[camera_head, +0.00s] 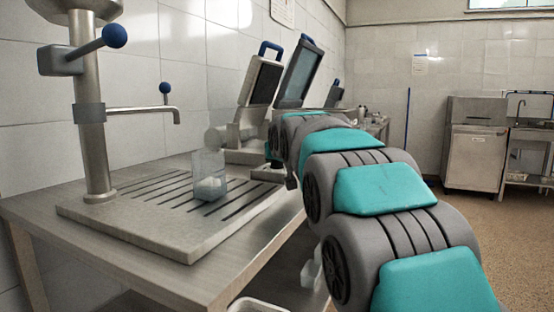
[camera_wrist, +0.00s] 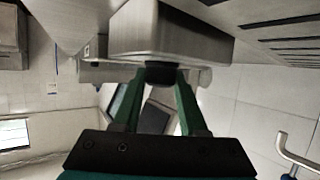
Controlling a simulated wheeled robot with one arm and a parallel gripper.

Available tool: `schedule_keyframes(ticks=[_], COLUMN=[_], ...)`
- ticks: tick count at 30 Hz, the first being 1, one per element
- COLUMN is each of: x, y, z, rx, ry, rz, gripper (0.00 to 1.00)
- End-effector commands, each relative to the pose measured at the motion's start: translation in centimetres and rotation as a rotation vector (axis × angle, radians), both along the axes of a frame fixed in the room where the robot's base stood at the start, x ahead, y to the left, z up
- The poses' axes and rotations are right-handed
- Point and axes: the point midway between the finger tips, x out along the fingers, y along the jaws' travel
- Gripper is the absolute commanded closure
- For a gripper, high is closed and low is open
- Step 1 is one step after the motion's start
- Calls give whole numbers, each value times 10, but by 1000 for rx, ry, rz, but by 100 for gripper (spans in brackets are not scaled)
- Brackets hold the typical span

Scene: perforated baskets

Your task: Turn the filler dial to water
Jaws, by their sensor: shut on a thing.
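In the wrist view, a small dark round dial (camera_wrist: 160,79) sits on a metal box (camera_wrist: 172,32). The view appears upside down. My gripper (camera_wrist: 162,72) has its two green fingers on either side of the dial and is shut on it. Any marking on the dial is not readable, so I cannot tell its setting. In the head view my gripper and the dial are hidden behind my arm. A metal column with a spout (camera_head: 142,110) and blue ball handles stands at the left. A clear cup (camera_head: 208,165) with something white in it stands on the slotted tray (camera_head: 150,237).
The tray lies on a metal table (camera_head: 240,270). Machines with raised, blue-handled lids (camera_head: 301,72) stand behind. A metal cabinet (camera_head: 473,150) and a sink unit are at the far right. The floor between (camera_head: 440,205) is clear.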

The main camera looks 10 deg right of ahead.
Motion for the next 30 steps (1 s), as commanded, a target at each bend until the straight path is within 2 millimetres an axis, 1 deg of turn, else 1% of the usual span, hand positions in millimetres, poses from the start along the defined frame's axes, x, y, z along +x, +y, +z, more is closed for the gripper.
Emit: schedule_keyframes(ticks=[1, 5, 6, 14, 20, 30], x=[0, 0, 0, 0, 0, 0], y=[0, 0, 0, 0, 1, 3], z=[0, 0, 0, 0, 2, 3], rx=[0, 0, 0, 0, 4, 7], ry=[0, 0, 0, 0, 0, -5], rz=[0, 0, 0, 5, 45, 229], gripper=[83, 98, 100, 100, 100, 100])
